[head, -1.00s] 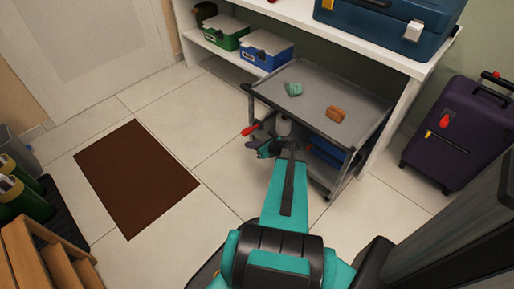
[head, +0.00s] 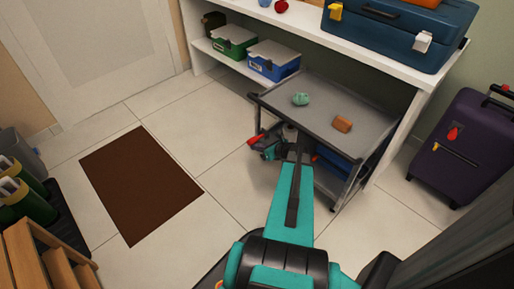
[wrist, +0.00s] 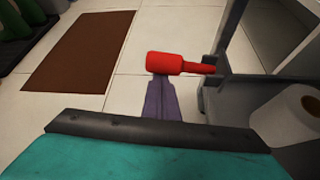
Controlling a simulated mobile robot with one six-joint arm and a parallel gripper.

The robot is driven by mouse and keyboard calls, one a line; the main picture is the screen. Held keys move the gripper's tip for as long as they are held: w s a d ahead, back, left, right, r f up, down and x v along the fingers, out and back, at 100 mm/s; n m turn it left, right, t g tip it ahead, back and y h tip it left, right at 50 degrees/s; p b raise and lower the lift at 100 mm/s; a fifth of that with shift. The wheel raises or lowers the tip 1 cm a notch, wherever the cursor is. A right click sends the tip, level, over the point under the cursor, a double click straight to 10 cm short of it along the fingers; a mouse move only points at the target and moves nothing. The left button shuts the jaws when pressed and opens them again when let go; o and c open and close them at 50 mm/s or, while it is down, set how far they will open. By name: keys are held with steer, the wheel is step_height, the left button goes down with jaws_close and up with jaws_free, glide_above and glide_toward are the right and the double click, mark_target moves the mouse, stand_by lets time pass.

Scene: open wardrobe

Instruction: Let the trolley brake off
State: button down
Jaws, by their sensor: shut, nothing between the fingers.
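The trolley (head: 335,98) is grey, with a flat top tray, and stands in front of the white shelf unit. A red brake lever (head: 256,139) sticks out leftward from its near-left side, below the tray. In the wrist view the red lever (wrist: 176,64) lies roughly level, joined to a grey bracket at the trolley's post. My gripper (head: 269,152) is beside the lever; its shut fingers (wrist: 159,82) show just below the red grip in the wrist view. They hold nothing, and I cannot tell whether they touch the lever. My arm partly hides the trolley's lower part.
A green lump (head: 301,99) and an orange-brown block (head: 342,123) lie on the tray. A white roll (wrist: 292,117) is on the trolley's lower part. A purple suitcase (head: 466,145) stands right. Floor around the brown mat (head: 141,185) is clear.

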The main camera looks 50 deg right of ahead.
steer(key=shift+d+r+m+y+p, duration=0.15)
steer(key=shift+r+m+y+p, duration=0.75)
steer(key=shift+p, duration=2.65)
steer(key=shift+r+p, duration=0.45)
steer(key=shift+p, duration=0.75)
steer(key=shift+s+r, duration=0.1)
steer(key=shift+s, duration=0.05)
